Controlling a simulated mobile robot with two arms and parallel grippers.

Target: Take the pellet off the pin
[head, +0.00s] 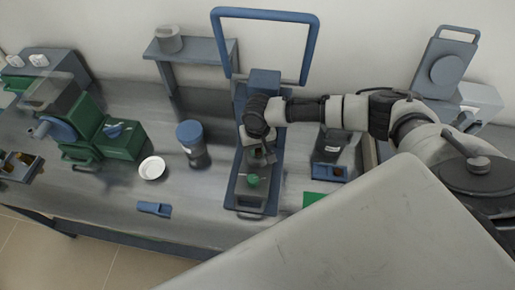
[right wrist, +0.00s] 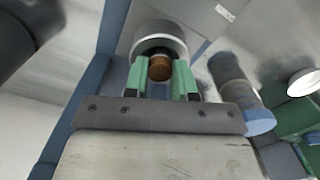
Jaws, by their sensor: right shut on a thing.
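My right gripper (head: 262,156) reaches in from the right over the blue press-like stand in the head view. In the right wrist view its green fingers (right wrist: 160,80) are shut on the brown round pellet (right wrist: 160,67), one finger on each side. A pale grey cylinder (right wrist: 158,30) shows just beyond the pellet. I cannot tell whether the pellet touches it. The pin cannot be made out. In the head view the gripper and wrist hide the pellet. My left gripper is not in view.
A blue tray (head: 328,173) and green mat (head: 313,200) lie right.

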